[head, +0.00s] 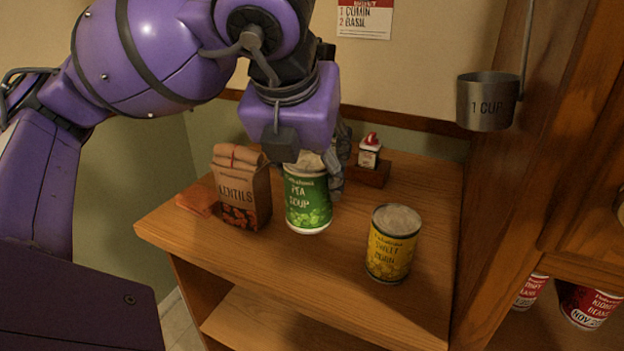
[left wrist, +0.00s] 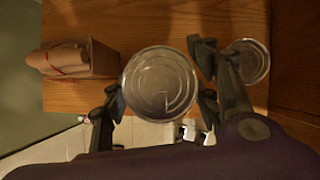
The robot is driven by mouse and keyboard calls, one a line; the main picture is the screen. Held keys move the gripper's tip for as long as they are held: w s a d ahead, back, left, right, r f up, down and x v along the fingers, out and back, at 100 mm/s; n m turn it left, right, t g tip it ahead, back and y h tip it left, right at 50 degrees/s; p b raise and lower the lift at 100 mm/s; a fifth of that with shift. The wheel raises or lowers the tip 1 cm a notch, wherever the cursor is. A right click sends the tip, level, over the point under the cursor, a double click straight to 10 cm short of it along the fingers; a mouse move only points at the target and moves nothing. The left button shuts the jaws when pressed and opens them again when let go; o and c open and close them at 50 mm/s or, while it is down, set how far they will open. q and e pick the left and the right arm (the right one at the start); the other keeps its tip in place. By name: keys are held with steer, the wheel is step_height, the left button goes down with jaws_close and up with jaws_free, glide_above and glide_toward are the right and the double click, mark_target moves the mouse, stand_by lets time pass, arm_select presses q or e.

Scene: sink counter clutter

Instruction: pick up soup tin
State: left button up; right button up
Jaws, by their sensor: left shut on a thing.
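The green soup tin labelled PEA SOUP (head: 307,203) stands upright at the middle of the wooden counter, right of the paper bag. My left gripper (head: 312,165) comes down over it from above and is shut on its upper part. In the left wrist view the tin's round metal lid (left wrist: 160,82) lies between the two fingers of the gripper (left wrist: 160,100). I cannot tell whether its base touches the wood. Part of the tin's top is hidden by the gripper in the head view. My right gripper is not in view.
A LENTILS paper bag (head: 241,190) stands close left of the tin, by an orange-brown block (head: 198,200). A yellow SWEET CORN tin (head: 392,245) is front right. A small red-capped container (head: 369,153) is behind. A 1 CUP measure (head: 487,102) hangs at right. Red tins (head: 588,304) sit lower right.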

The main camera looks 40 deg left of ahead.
mark_target(307, 175)
arm_select(q)
steer(key=s+d+r, duration=0.1)
steer(key=s, duration=0.1)
steer(key=s+d+r, duration=0.1)
steer(key=s, duration=0.1)
steer(key=shift+d+r+p, duration=0.35)
steer(key=shift+p, duration=0.05)
steer(key=shift+s+d+b, duration=0.3)
steer(key=shift+s+b, duration=0.2)
steer(key=shift+b, duration=0.4)
steer(key=shift+s+d+b, duration=0.15)
steer(key=shift+s+b, duration=0.1)
steer(key=shift+b, duration=0.05)
steer(key=shift+s+d+r+b, duration=0.3)
steer(key=shift+s+r+b, duration=0.1)
steer(key=shift+s, duration=0.15)
steer(key=shift+s+d+r+b, duration=0.25)
steer(key=shift+s+b, duration=0.15)
steer(key=shift+s, duration=0.1)
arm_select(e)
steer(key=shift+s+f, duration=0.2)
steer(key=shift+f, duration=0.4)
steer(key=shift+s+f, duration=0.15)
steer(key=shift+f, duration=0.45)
